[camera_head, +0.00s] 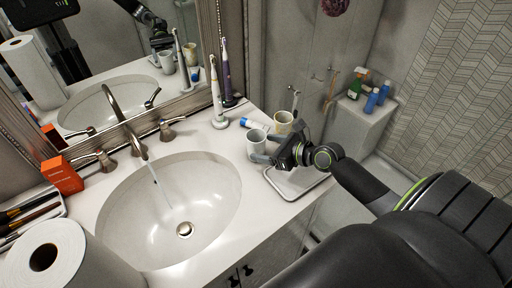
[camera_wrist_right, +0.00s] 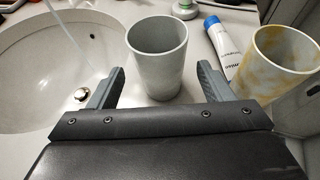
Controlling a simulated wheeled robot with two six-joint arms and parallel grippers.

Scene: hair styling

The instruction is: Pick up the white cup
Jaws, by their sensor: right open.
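The white cup (camera_head: 256,141) stands upright on the counter to the right of the sink, with a pale grey-white look. In the right wrist view the cup (camera_wrist_right: 158,62) is upright just ahead of my right gripper (camera_wrist_right: 160,85), centred between its two spread fingers. The right gripper (camera_head: 266,149) is open and empty, and its fingers reach toward the cup from the right. The wrist view shows a gap on both sides of the cup.
A yellow-patterned cup (camera_wrist_right: 278,62) stands close on the right, with a toothpaste tube (camera_wrist_right: 222,42) lying between the cups. A tray (camera_head: 297,189) lies below my right gripper. The sink (camera_head: 170,205) with running water is at left. Electric toothbrushes (camera_head: 216,95) stand behind.

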